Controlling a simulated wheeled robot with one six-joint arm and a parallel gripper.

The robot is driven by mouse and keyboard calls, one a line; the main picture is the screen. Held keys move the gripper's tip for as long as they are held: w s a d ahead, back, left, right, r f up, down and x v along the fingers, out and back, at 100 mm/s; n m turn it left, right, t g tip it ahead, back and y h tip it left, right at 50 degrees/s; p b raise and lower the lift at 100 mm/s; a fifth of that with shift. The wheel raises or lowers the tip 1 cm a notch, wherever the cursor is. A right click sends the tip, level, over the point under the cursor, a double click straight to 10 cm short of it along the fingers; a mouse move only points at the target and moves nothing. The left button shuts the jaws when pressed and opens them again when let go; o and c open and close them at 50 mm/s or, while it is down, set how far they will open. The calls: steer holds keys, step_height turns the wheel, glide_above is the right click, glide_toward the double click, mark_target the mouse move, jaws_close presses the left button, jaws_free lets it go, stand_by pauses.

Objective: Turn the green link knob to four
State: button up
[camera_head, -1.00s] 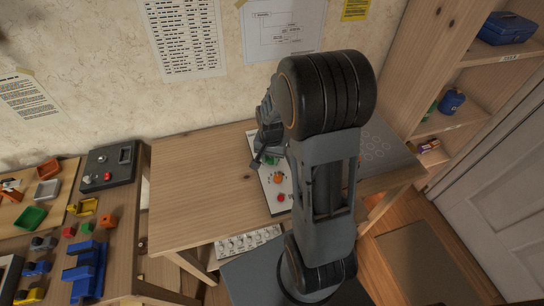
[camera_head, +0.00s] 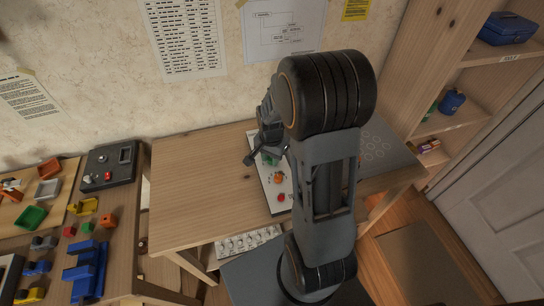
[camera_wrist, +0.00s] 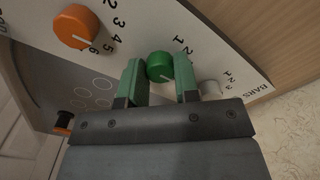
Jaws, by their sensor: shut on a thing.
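The green knob (camera_wrist: 159,66) sits on a pale panel (camera_wrist: 128,20) and shows between the two green fingers of my gripper (camera_wrist: 160,75) in the wrist view. The fingers are shut on its sides. A pale pointer mark on the knob faces the lower right of that view. The numerals 1 and 2 show beside the knob; any others on its scale are hidden or unclear. In the head view, the green knob (camera_head: 270,160) is partly hidden by my gripper and arm.
An orange knob (camera_wrist: 76,26) with printed numerals and a small grey knob (camera_wrist: 209,88) flank the green one. A red knob (camera_head: 281,197) is nearer the panel's front. Bare wooden table (camera_head: 195,190) lies left of the panel. A side bench holds colored parts and a dark box (camera_head: 108,165).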

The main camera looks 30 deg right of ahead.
steer(key=o, duration=0.9)
steer(key=shift+o, duration=0.2)
steer(key=shift+r, duration=0.1)
step_height(320, 180, up, 14)
steer(key=p, duration=0.1)
steer(key=shift+f, duration=0.2)
steer(key=s+a+r+n+t+p, duration=0.3)
steer(key=s+a+r+n, duration=0.4)
steer(key=s+n, duration=0.3)
steer(key=shift+a+n+t+p, duration=0.3)
steer(key=shift+a+n+p, duration=0.25)
steer(key=shift+n, duration=0.25)
